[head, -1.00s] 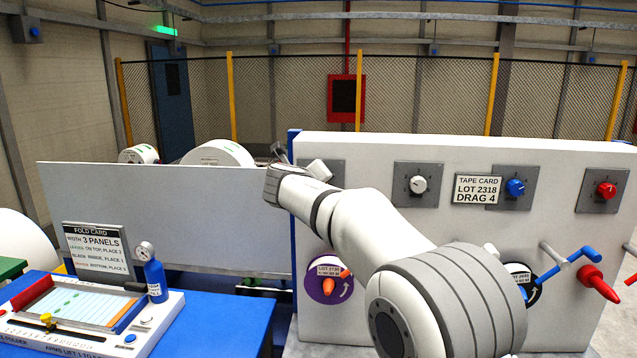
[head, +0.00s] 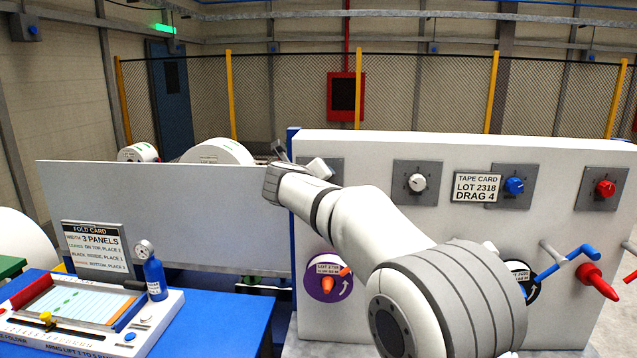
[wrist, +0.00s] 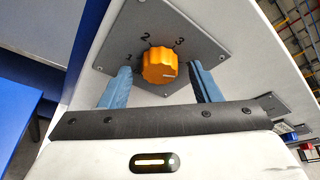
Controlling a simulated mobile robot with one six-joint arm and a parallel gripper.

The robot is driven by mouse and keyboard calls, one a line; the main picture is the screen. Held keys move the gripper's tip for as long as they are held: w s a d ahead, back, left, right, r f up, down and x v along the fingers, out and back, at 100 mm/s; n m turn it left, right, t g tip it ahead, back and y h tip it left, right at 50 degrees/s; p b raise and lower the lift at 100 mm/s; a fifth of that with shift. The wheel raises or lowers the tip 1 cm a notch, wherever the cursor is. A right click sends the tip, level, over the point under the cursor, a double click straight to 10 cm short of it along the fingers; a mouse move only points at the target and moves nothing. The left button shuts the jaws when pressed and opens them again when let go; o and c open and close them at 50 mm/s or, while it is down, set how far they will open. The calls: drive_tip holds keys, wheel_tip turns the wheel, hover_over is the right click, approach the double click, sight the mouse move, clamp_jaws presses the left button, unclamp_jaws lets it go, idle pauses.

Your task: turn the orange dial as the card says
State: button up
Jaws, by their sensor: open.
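The orange dial (wrist: 159,66) sits on a grey plate (wrist: 200,45) marked 1, 2 and 3 in the wrist view. A pale pointer line on the dial points to the right, past the 3; any mark there is hidden by a finger. My gripper (wrist: 160,72) is open, with one blue finger on each side of the dial. I cannot tell whether either finger touches it. In the head view my gripper (head: 279,155) is at the panel's upper left, and my arm hides the orange dial. The tape card (head: 478,187) reads "LOT 2318 DRAG 4".
The white panel (head: 460,225) also carries a white dial (head: 417,183), a blue dial (head: 514,186) and a red dial (head: 606,188). Lower down are a purple disc (head: 313,287) and a blue crank (head: 560,263). A blue table with a fold card (head: 96,250) stands at left.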

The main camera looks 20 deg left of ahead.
drive_tip(key=b+v, duration=0.2)
drive_tip(key=v, duration=0.5)
drive_tip(key=shift+s, duration=0.4)
drive_tip(key=shift+r, duration=0.15)
drive_tip(key=s+d+r+n+y, duration=0.15)
drive_tip(key=d+n+y, duration=0.35)
drive_tip(key=d+n, duration=1)
drive_tip(key=s+d+f+n+g+h, duration=0.5)
drive_tip(key=s+d+f+n+g, duration=0.6)
drive_tip(key=s+d+f, duration=1.4)
drive_tip(key=s+d, duration=0.2)
drive_tip(key=s, duration=0.2)
drive_tip(key=shift+s+f+n+h, duration=0.25)
drive_tip(key=shift+f+n+h, duration=0.1)
drive_tip(key=shift+n+h, duration=0.05)
